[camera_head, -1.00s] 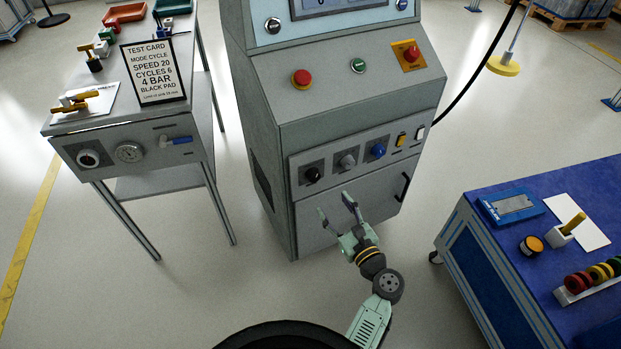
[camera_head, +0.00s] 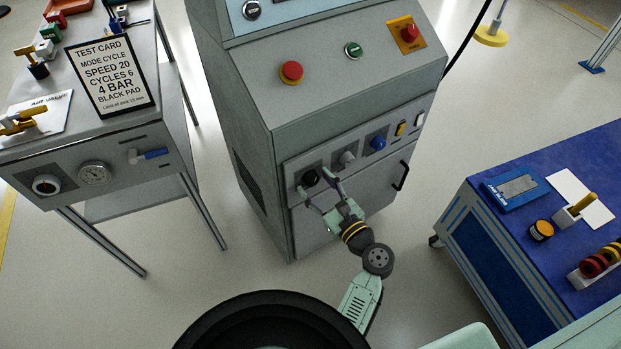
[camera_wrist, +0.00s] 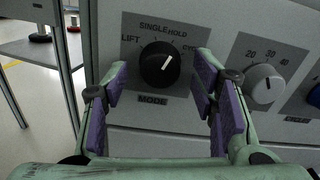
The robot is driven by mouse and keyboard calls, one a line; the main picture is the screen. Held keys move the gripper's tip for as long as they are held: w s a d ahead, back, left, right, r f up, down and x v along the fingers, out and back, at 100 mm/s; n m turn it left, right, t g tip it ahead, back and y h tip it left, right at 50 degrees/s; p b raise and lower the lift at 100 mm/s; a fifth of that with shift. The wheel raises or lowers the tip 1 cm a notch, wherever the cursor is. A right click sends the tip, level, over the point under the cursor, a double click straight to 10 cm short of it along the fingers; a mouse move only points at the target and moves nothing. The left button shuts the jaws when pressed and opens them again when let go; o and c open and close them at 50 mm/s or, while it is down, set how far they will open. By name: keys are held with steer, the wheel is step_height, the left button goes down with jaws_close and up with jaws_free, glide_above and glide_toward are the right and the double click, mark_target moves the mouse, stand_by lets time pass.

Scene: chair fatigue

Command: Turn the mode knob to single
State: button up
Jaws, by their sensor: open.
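The black mode knob (camera_wrist: 160,64) sits on the machine's lower panel, above the word MODE, in the wrist view. Its white pointer line slants up and to the right, toward the cycle side. The labels LIFT, SINGLE, HOLD and a partly hidden CYC run around it from left to right. The knob also shows in the head view (camera_head: 310,178). My gripper (camera_wrist: 161,78) is open, with its purple-padded fingers to the left and right of the knob. The fingers appear apart from the knob; their depth relative to it is hard to tell. My gripper also shows in the head view (camera_head: 316,183).
A grey knob (camera_wrist: 265,84) numbered 20, 30 is close to my right finger. A blue knob (camera_head: 377,143) is further right. A red button (camera_head: 291,71) is on the sloped panel. The test card (camera_head: 109,77) reads "MODE CYCLE". A blue table (camera_head: 560,165) stands right.

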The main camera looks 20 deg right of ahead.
stand_by(0.3)
steer(key=c, duration=1.2)
steer(key=shift+n, duration=0.4)
steer(key=n+b, duration=0.2)
steer(key=n, duration=0.1)
steer(key=shift+w+r+n+b, duration=0.15)
steer(key=shift+n+b, duration=0.65)
steer(key=shift+n, duration=1.2)
